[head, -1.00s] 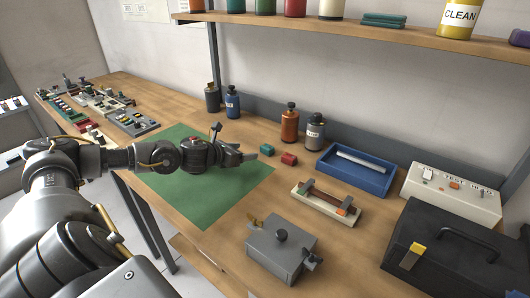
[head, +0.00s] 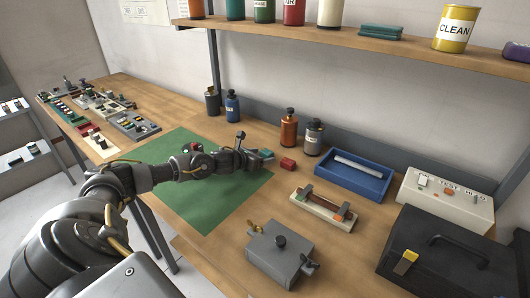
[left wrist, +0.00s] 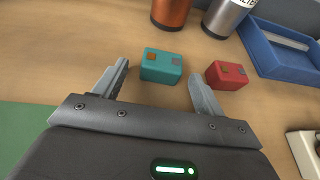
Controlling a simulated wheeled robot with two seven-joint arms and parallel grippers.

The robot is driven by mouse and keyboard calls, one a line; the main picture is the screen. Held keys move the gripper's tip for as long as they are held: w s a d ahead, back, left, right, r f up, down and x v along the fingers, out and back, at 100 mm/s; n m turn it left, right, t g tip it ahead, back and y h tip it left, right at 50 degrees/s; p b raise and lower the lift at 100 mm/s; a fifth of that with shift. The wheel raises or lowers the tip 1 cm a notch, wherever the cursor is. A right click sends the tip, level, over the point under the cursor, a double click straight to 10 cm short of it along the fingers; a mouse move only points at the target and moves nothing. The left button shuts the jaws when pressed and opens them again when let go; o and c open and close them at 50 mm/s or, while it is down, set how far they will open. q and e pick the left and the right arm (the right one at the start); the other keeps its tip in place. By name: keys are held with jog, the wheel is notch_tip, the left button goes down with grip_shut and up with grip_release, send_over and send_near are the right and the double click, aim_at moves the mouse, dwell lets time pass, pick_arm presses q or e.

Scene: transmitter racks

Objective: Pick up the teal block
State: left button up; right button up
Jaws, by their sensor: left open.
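The teal block (left wrist: 160,66) lies on the wooden bench just beyond the edge of the green mat (head: 215,208). In the head view the teal block (head: 266,154) shows small, right at the tip of my left gripper (head: 262,161). In the left wrist view my left gripper (left wrist: 157,90) is open, with one finger on each side and the teal block ahead, between the fingertip lines. The gripper holds nothing, and I cannot tell whether a finger touches the block. My right gripper is not in view.
A red block (left wrist: 227,75) lies close to the right finger. Behind stand an orange bottle (head: 289,130) and a grey bottle (head: 313,138). A blue tray (head: 350,183), a fuse holder (head: 323,207) and a grey box (head: 279,257) are to the right and front.

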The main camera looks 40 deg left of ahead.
pick_arm(q)
jog(key=shift+c, duration=0.3)
jog(key=c, duration=1)
jog(key=shift+r, duration=0.15)
notch_tip(320, 180, up, 18)
jog(key=b, duration=0.2)
jog(key=shift+b, duration=0.3)
